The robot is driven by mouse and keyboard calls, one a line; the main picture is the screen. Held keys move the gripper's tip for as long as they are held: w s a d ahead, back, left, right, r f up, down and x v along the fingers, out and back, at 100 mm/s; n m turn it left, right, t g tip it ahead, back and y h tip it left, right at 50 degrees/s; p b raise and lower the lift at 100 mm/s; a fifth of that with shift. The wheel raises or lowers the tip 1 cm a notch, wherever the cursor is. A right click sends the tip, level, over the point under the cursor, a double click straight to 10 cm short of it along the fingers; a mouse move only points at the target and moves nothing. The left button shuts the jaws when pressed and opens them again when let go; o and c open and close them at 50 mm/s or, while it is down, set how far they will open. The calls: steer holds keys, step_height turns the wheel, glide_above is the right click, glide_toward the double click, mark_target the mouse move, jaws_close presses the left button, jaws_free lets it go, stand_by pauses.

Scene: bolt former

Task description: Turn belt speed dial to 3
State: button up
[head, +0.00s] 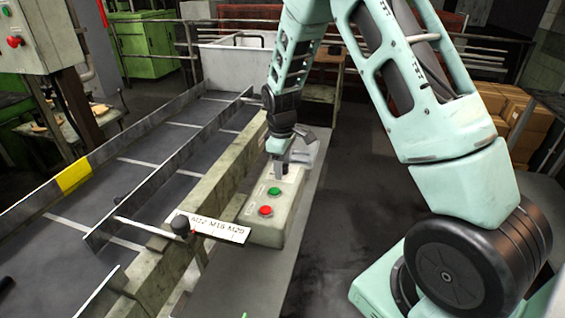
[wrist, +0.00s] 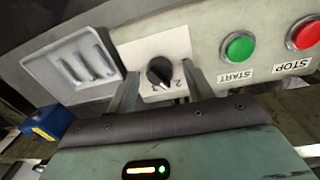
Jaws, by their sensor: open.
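The belt speed dial (wrist: 160,72) is a small black knob on a white plate (wrist: 138,52) of the control box. A numeral that looks like 2 shows beside it, at its lower right in the wrist view; the exact setting is too small to read. My gripper (wrist: 163,84) is open, with one finger on each side of the dial. I cannot tell whether either finger touches it. In the head view my gripper (head: 282,168) is at the far end of the pale control box (head: 267,229), and the dial is hidden there.
A green START button (wrist: 239,47) and a red STOP button (wrist: 305,33) sit on the same box, close to the right finger. A slotted grey panel (wrist: 80,62) is on the left.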

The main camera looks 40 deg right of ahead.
steer(key=c, duration=1)
steer(key=m, duration=0.5)
steer(key=shift+w+m, duration=0.1)
steer(key=shift+m, duration=0.2)
steer(key=m+p, duration=0.1)
steer(key=m, duration=0.5)
steer(key=shift+g, duration=0.3)
steer(key=shift+w, duration=0.1)
steer(key=o, duration=1)
